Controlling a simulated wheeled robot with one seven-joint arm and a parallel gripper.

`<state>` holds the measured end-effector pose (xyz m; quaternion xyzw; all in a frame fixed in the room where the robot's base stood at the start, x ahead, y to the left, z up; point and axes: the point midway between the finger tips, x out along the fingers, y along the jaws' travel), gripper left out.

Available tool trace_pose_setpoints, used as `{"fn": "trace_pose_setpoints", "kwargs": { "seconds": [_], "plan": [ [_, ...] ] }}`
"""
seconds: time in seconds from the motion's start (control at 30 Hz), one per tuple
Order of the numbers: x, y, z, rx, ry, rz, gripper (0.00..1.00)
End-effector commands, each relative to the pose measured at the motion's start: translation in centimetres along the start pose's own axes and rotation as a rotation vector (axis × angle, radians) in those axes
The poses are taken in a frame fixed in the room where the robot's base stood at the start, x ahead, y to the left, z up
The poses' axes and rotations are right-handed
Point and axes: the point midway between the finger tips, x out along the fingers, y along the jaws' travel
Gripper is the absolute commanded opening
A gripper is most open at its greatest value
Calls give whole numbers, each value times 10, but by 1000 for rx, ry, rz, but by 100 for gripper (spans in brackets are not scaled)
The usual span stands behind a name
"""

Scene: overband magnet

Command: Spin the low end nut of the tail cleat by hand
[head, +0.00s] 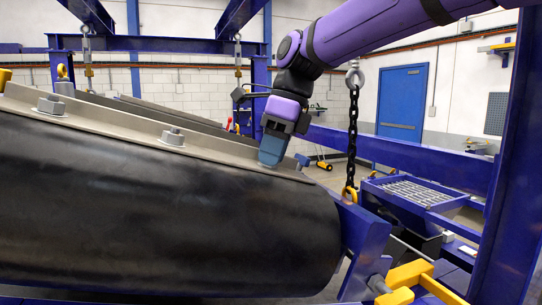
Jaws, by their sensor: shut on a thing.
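The tail cleat (110,122) is a long beige metal strip along the top of the black belt (150,210), sloping down to the right. One hex nut (173,136) shows near its middle and another nut (50,104) near its upper left end. My gripper (272,152) points down onto the cleat's low right part. Its blue-grey fingers are shut on the low end nut, which they hide.
A black chain (352,130) hangs just right of my gripper, down to a yellow eye (350,193). Blue frame beams (400,155) and a blue bin with a grate (415,193) stand to the right. A blue post (510,180) closes the right edge.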

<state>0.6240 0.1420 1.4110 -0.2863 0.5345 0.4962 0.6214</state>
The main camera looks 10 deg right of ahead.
Motion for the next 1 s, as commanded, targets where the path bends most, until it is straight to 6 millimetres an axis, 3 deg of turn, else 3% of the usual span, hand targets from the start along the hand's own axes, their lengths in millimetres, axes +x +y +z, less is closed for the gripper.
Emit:
{"fn": "trace_pose_setpoints", "kwargs": {
  "seconds": [0.47, 0.8, 0.93, 0.97, 1.0],
  "plan": [
    [-1, 0, 0, 91, -3, -3, 0],
    [-1, 0, 0, 430, -3, -3, 0],
    [-1, 0, 0, 482, -3, -2, 0],
    [-1, 0, 0, 482, -3, -2, 36],
    [-1, 0, 0, 480, -3, -2, 46]
  ]
}}
